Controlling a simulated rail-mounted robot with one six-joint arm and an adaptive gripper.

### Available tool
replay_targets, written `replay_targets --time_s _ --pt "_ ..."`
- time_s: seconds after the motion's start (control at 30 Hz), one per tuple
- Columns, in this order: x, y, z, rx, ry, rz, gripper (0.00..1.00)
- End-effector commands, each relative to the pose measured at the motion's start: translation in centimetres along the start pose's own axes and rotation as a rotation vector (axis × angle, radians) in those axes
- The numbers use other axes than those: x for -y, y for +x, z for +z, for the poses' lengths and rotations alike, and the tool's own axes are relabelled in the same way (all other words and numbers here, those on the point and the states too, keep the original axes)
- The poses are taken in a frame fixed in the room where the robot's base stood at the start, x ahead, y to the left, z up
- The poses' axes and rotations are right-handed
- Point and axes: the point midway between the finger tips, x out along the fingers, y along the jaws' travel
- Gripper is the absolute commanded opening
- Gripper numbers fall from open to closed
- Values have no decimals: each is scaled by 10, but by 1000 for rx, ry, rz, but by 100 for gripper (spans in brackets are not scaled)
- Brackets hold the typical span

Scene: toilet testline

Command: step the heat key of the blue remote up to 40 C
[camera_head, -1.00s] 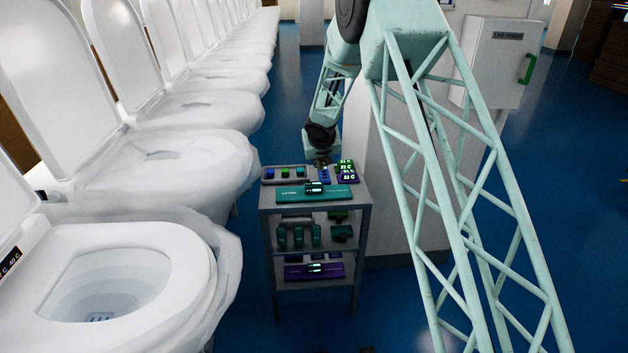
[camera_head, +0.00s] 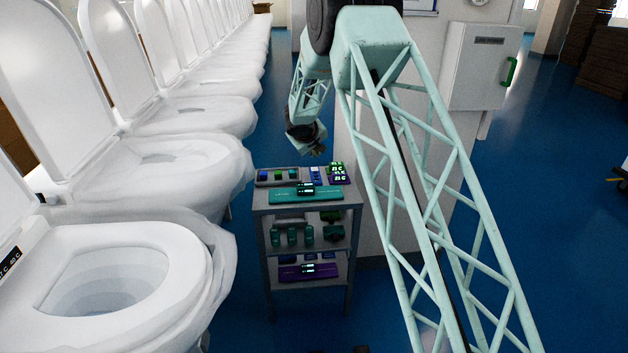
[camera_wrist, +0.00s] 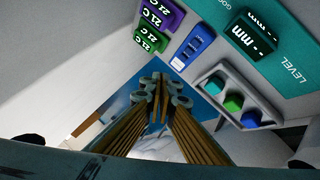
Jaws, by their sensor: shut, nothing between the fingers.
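The blue remote (camera_head: 316,175) lies on the top shelf of the small grey cart, towards its back right. In the wrist view the blue remote (camera_wrist: 192,46) lies above and to the right of the fingers, with small keys on its face; their labels are too small to read. My gripper (camera_head: 318,151) is above the cart's back edge, apart from the remote. In the wrist view my gripper (camera_wrist: 163,82) is shut and empty. The nearest toilet's dark side display (camera_head: 10,262) is partly cut off, and its digits are unclear.
Purple and green readouts (camera_wrist: 150,40) beside the remote show 21 C. A teal level (camera_head: 290,196) and a tray of coloured blocks (camera_head: 277,177) share the top shelf.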

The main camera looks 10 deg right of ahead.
Motion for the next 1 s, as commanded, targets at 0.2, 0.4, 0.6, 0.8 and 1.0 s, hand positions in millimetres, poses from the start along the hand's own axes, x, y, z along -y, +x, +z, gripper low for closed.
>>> replay_targets --time_s 0.2,0.4,0.6,0.8,1.0 --pt "0 0 0 0 1 -1 0" --pt "2 2 2 0 1 -1 0" --pt "6 8 6 1 1 -1 0" --pt "14 19 14 1 1 -1 0" --pt "24 32 23 1 1 -1 0"
